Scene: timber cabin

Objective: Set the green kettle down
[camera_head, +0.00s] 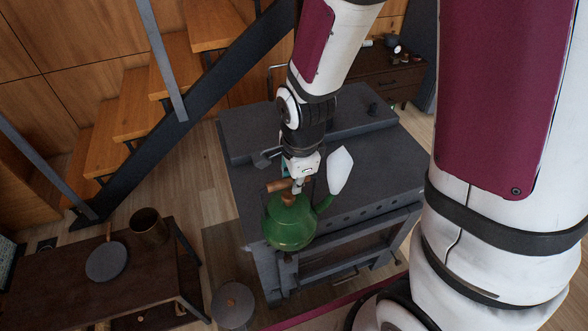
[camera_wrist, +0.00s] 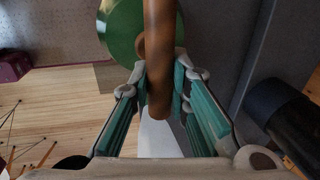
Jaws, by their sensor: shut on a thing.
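The green kettle (camera_head: 290,228) hangs below my gripper (camera_head: 298,184) at the front left edge of the dark grey stove (camera_head: 355,165). Its spout points right and up. In the wrist view, the brown handle (camera_wrist: 158,60) runs between my teal-padded fingers (camera_wrist: 160,88), which are shut on it. Part of the green body (camera_wrist: 118,38) shows beyond the handle. The kettle's underside is hidden, and I cannot tell whether it touches anything. Much of the stove's top is bare.
A low dark table (camera_head: 50,285) at left holds a brown pot (camera_head: 149,227) and a round grey pan (camera_head: 106,262). A round grey lidded thing (camera_head: 233,305) is below the kettle in the picture. A pale flat shape (camera_head: 340,170) shows right of my gripper. Stairs (camera_head: 150,120) rise behind.

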